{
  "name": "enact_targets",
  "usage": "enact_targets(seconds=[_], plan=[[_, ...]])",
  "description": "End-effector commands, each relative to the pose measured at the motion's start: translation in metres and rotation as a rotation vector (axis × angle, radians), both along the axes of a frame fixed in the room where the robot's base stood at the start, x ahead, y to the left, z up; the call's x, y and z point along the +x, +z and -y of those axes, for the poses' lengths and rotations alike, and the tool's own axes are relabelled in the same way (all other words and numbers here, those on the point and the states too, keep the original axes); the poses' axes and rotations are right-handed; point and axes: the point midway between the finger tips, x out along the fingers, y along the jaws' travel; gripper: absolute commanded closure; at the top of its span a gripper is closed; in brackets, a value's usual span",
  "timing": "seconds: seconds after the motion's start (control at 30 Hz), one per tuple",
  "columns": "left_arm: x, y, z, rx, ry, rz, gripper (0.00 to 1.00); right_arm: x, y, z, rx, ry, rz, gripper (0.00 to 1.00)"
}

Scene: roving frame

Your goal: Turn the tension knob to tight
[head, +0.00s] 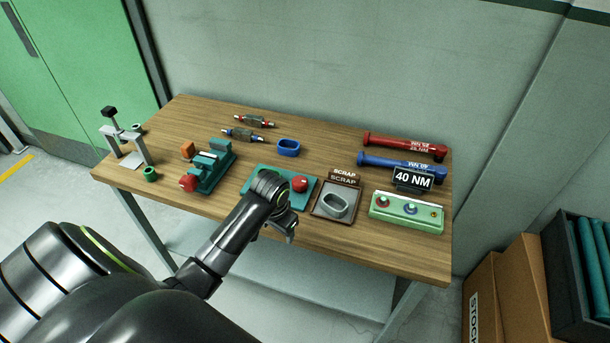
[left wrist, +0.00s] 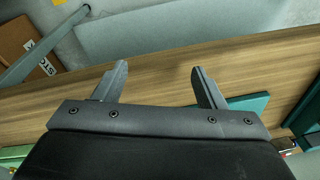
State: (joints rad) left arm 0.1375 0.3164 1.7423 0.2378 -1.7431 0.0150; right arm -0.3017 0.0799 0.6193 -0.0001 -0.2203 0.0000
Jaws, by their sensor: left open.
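A red knob (head: 299,184) stands on a flat teal plate (head: 255,181) near the middle of the wooden table. A second red knob (head: 188,182) and an orange knob (head: 187,149) are on the teal vise-like device (head: 212,169) to the left. I see no tension label or tight mark, so I cannot tell which is the tension knob. My left gripper (head: 281,225) is open and empty over the table's front part, in front of the teal plate, and hides part of it. In the left wrist view the open jaws (left wrist: 160,82) are over bare wood. My right gripper is not in view.
A scrap tray (head: 318,211) with a grey ring is right of my gripper. Beyond it are a green button box (head: 398,224), a 40 NM display (head: 413,179) and red and blue torque wrenches. A clamp stand (head: 145,151) is at far left. Cartons (head: 485,296) stand right of the table.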

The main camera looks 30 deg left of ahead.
Motion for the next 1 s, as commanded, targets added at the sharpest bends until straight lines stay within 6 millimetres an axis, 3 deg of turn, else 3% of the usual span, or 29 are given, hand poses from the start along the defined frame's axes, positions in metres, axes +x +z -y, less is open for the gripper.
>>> enact_targets(seconds=[0.27, 0.37, 0.5, 0.6, 0.8, 1.0], plan=[[0.061, 0.039, -0.014, -0.006, 0.009, -0.038, 0.35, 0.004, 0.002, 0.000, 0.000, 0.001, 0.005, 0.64], [0.088, 0.066, -0.022, -0.013, 0.020, -0.057, 0.35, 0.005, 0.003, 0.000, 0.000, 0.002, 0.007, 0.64], [0.128, 0.116, -0.033, -0.034, 0.044, -0.087, 0.35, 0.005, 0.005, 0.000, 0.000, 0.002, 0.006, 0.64], [0.147, 0.148, -0.039, -0.054, 0.060, -0.106, 0.35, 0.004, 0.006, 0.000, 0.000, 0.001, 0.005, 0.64], [0.164, 0.186, -0.044, -0.083, 0.078, -0.125, 0.35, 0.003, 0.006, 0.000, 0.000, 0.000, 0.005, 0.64], [0.166, 0.181, -0.044, -0.087, 0.080, -0.129, 0.35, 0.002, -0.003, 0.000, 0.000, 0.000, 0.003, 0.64]])
